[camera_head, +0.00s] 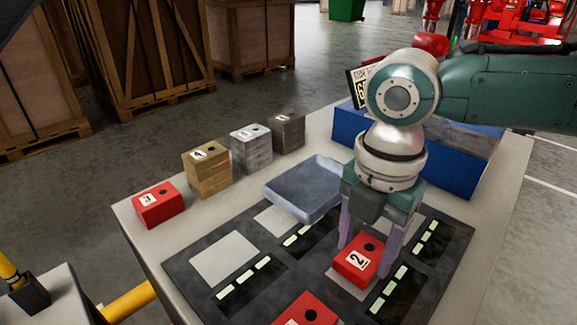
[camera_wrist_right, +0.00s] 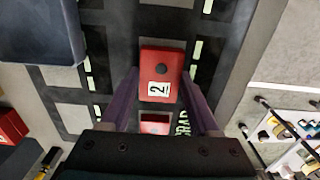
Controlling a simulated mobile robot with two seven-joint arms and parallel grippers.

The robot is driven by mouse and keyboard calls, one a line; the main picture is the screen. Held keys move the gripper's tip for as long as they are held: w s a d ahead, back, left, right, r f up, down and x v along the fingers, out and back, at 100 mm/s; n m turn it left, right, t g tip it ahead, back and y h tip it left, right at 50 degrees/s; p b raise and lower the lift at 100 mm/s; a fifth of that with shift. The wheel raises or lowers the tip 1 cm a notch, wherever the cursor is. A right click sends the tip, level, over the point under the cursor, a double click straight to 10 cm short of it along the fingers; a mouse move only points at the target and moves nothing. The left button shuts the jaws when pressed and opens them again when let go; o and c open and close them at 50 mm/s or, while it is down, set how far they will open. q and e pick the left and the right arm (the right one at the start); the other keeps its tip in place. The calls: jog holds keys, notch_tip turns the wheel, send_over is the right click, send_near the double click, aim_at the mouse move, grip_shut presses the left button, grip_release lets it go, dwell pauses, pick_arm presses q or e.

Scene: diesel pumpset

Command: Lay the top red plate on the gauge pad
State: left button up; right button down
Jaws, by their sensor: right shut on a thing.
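A red plate marked 2 (camera_head: 357,262) is between the purple fingers of my right gripper (camera_head: 364,252). In the right wrist view the same plate (camera_wrist_right: 161,62) shows between the fingertips (camera_wrist_right: 161,88), which are shut on it. A grey square pad (camera_head: 341,286) on the dark mat partly shows beneath the plate; I cannot tell whether they touch. A second red plate (camera_head: 306,311) is cut off by the bottom edge, and it shows below the first in the right wrist view (camera_wrist_right: 155,125). My left gripper is not in view.
A red block (camera_head: 158,205), a wooden-coloured block stack (camera_head: 207,173), a silver stack (camera_head: 251,151) and a dark brown stack (camera_head: 288,134) line the table's far left. A blue-grey tray (camera_head: 304,190) and a blue bin (camera_head: 460,165) stand behind. A bare grey pad (camera_head: 224,257) lies left.

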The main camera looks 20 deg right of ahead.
jog(key=shift+f, duration=0.5)
jog(key=shift+c, duration=0.2)
grip_release()
notch_tip(320, 180, up, 10)
jog(key=p, duration=0.1)
notch_tip(320, 180, up, 6)
jog(key=p, duration=0.8)
